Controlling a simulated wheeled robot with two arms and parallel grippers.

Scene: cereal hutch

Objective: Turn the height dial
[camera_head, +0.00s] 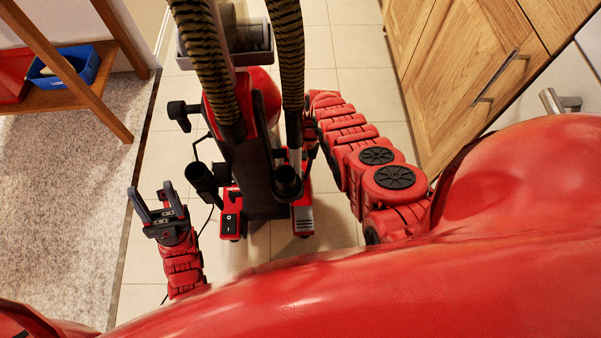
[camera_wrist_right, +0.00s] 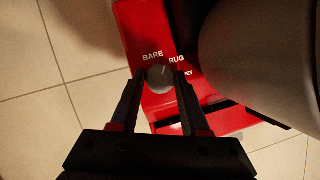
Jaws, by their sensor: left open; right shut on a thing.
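The height dial (camera_wrist_right: 160,76) is a small grey round knob on a red housing (camera_wrist_right: 142,28) in the right wrist view. White labels around it read BARE, RUG and a partly covered word ending in PET. My right gripper (camera_wrist_right: 158,84) is shut on the dial, one finger on each side. In the head view, the upright vacuum cleaner (camera_head: 255,150) stands on the floor and hides the dial and my right gripper; only my right arm (camera_head: 345,140) shows. My left gripper (camera_head: 152,192) is open and empty, to the left of the vacuum.
Striped hoses (camera_head: 290,50) rise from the vacuum. Wooden cabinets (camera_head: 455,80) stand at right. A wooden shelf (camera_head: 60,98) with a blue bin (camera_head: 75,62) stands at left by a grey rug (camera_head: 60,190). Tiled floor lies between.

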